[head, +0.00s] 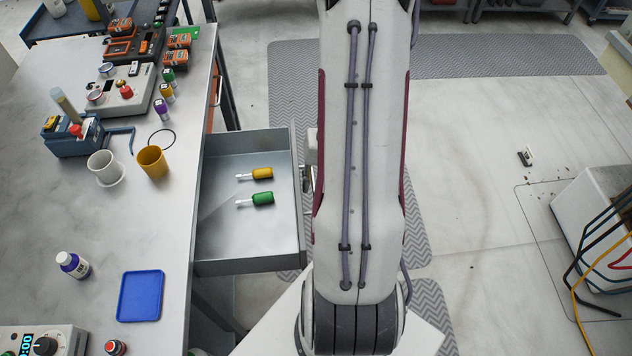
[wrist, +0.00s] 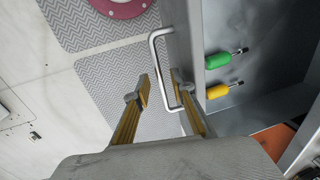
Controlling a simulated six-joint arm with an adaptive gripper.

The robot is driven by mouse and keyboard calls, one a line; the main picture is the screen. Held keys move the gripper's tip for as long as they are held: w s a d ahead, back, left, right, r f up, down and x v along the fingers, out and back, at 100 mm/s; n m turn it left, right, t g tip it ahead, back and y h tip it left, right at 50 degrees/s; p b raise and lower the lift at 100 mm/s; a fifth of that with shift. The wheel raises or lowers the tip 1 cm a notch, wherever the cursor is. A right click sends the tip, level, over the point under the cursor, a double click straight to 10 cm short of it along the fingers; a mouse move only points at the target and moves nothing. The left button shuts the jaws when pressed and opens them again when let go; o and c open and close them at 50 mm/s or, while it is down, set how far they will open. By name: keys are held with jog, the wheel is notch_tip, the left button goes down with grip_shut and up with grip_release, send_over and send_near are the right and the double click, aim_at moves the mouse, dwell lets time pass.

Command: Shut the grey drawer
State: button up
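The grey drawer (head: 250,262) is pulled out from the right side of the metal workbench in the head view. A green screwdriver (head: 263,198) and a yellow screwdriver (head: 262,174) lie inside it. In the wrist view the drawer's pale bar handle (wrist: 160,70) stands out from the front panel (wrist: 185,45). My gripper (wrist: 160,78) is open, with one finger on each side of the handle bar; the right finger is between bar and panel. Gaps show beside the bar; contact is unclear. In the head view my arm hides the gripper.
The workbench (head: 90,220) holds a white cup (head: 105,168), a yellow cup (head: 152,162), a blue tray (head: 140,296) and a bottle (head: 73,265). A white box with cables (head: 590,215) stands at the far right. The floor right of my arm is mostly clear.

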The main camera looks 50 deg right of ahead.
jog(key=shift+f, duration=0.15)
grip_shut()
jog(key=shift+w+a, duration=0.1)
jog(key=w+a, duration=1.5)
jog(key=shift+w+a+f, duration=0.1)
jog(key=shift+w+a, duration=0.2)
jog(key=shift+a, duration=0.05)
dwell(0.3)
grip_release()
jog(key=shift+r, duration=0.25)
